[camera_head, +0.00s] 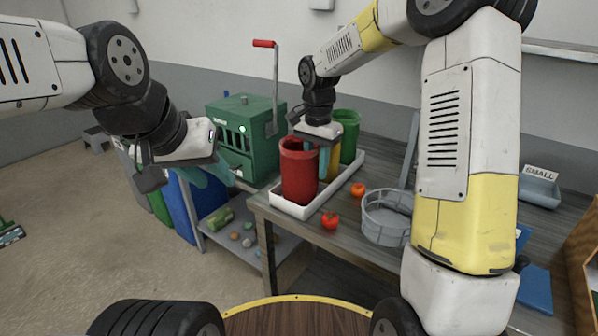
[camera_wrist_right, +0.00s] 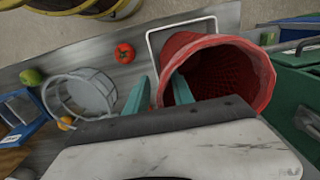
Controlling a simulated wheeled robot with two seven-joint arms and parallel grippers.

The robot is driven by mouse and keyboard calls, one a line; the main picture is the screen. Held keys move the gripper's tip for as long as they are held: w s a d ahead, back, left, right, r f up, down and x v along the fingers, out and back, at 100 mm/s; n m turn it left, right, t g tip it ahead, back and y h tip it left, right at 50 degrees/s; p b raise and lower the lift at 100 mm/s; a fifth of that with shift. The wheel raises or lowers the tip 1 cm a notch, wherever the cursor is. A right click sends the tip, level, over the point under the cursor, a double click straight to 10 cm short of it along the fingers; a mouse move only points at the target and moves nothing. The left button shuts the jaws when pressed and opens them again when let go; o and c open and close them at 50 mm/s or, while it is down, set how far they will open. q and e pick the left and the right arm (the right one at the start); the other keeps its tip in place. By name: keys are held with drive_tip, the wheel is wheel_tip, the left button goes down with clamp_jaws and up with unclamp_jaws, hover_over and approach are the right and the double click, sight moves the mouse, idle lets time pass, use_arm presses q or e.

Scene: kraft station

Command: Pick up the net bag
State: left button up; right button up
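No separately recognisable net bag shows. A red cylinder (camera_head: 299,170) with an open top stands in a white tray (camera_head: 345,182). In the right wrist view its inside (camera_wrist_right: 222,78) has a net-like texture, so it may be the net bags. My right gripper (camera_head: 322,160) points down at its rim. In the right wrist view the gripper (camera_wrist_right: 160,92) is open, its two teal fingers apart; one finger overlaps the opening and the other is outside the rim. Contact cannot be told. My left gripper (camera_head: 206,174) appears open and empty, left of the table.
Yellow (camera_head: 335,165) and green (camera_head: 348,125) cylinders stand behind the red one. A green machine with a crank (camera_head: 245,135) is at the left. A round grey basket (camera_head: 386,222) and tomato (camera_head: 330,220) are on the table. Loose items lie on a lower shelf (camera_head: 275,245).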

drive_tip(key=shift+c, duration=0.4)
clamp_jaws()
idle(0.9)
